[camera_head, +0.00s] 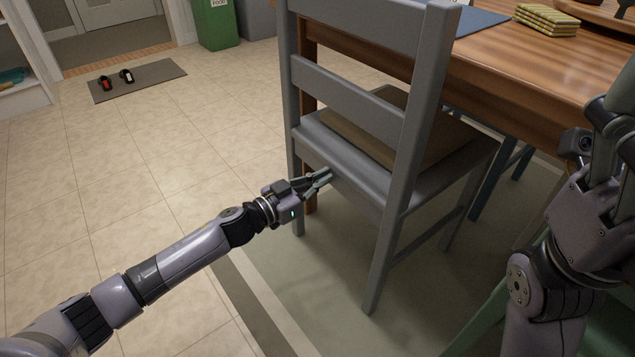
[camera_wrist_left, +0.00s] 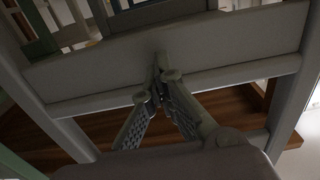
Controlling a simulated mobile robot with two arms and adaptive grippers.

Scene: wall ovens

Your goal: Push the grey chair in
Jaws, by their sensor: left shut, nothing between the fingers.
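The grey chair (camera_head: 427,100) stands at the near side of the wooden table (camera_head: 510,75), its back towards me and a brown cushion (camera_head: 385,125) on its seat. My left gripper (camera_head: 326,176) is shut and empty, at the rear edge of the seat below the back slats. In the left wrist view the closed fingertips (camera_wrist_left: 160,72) are at the grey rail (camera_wrist_left: 225,45); I cannot tell whether they touch it.
A folded yellow cloth (camera_head: 547,19) and a blue placemat (camera_head: 480,21) lie on the table. A green bin (camera_head: 215,22) and a mat with shoes (camera_head: 137,80) are at the back left. The tiled floor (camera_head: 120,170) left of the chair is clear. A rug (camera_head: 300,285) lies under the chair.

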